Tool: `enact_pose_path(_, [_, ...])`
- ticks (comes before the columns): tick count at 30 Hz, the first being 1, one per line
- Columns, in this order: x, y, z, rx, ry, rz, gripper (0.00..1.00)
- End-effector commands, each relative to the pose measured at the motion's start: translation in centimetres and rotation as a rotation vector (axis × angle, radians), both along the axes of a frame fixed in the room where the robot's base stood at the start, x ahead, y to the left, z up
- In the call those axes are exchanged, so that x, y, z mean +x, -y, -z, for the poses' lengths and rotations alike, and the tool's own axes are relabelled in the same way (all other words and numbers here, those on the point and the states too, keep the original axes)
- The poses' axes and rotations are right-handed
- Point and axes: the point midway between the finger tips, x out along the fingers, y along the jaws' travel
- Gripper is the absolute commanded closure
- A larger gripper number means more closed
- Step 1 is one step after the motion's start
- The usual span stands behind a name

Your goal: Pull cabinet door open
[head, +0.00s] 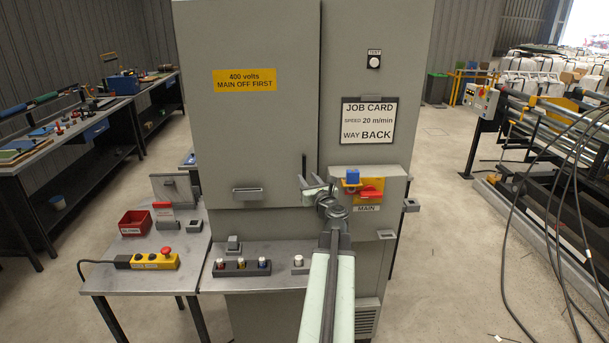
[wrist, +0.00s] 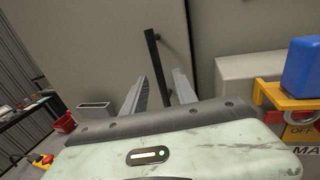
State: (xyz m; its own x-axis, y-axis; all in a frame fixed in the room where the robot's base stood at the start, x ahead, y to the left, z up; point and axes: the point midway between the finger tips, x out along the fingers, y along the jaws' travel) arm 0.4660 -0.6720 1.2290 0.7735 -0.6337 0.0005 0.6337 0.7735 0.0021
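The grey cabinet's left door (head: 255,85) is shut and carries a yellow "400 volts MAIN OFF FIRST" label (head: 244,79). Its upright dark bar handle (head: 304,168) is near the door's right edge. In the wrist view the handle (wrist: 153,55) stands upright ahead of my gripper, its lower part showing between the two fingers. My gripper (head: 312,188) is open; its fingers (wrist: 158,90) are spread to either side of the handle's lower end. I cannot tell whether the handle is within finger reach. No contact is visible.
A red main switch (head: 370,191) with a blue block (head: 352,175) on a yellow hasp (wrist: 285,98) sits just right of my gripper. A grey pocket (head: 247,190) juts from the door. A bench (head: 225,284) with buttons stands below. Floor at right is partly clear.

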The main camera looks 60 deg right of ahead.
Motion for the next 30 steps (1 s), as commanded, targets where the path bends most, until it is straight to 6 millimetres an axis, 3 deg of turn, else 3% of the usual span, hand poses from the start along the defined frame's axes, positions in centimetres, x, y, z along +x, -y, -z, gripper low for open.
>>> enact_pose_path(6, [3.1,2.6,0.0,-0.001,-0.001,-0.001,0.66])
enact_pose_path(14, [3.3,2.7,0.0,-0.002,-0.001,0.0,0.66])
enact_pose_path(18, [3.2,2.7,0.0,-0.002,-0.001,0.0,1.0])
enact_pose_path(30, [3.2,2.7,0.0,-0.002,-0.001,0.0,1.0])
